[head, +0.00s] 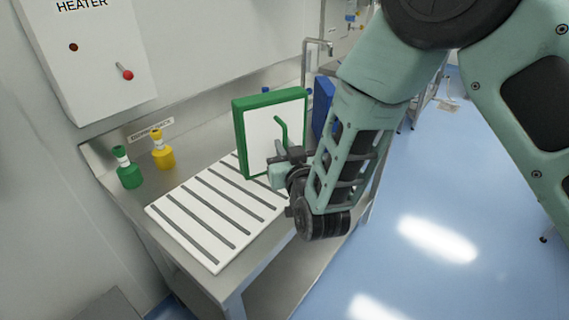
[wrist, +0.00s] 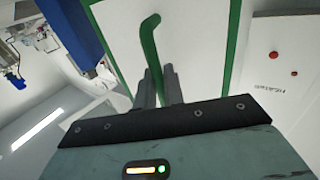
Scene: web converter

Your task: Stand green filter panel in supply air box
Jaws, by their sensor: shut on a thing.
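The green filter panel (head: 259,128) has a green frame, a white face and a bent green handle (head: 281,132). It stands upright at the far right end of a white slotted rack (head: 196,222) on the steel bench; whether its lower edge touches the rack is hard to tell. My gripper (head: 281,160) is at the panel's near face, shut on the handle. In the wrist view my gripper (wrist: 159,86) has its fingers together at the handle's lower part, with the panel's white face (wrist: 196,62) behind. I cannot make out a box labelled supply air.
A blue panel (head: 322,105) stands just right of the green one, partly behind my arm. A green bottle (head: 129,176) and a yellow bottle (head: 163,156) stand at the bench's back left. A heater box (head: 88,55) is on the wall. The rack's left slots are empty.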

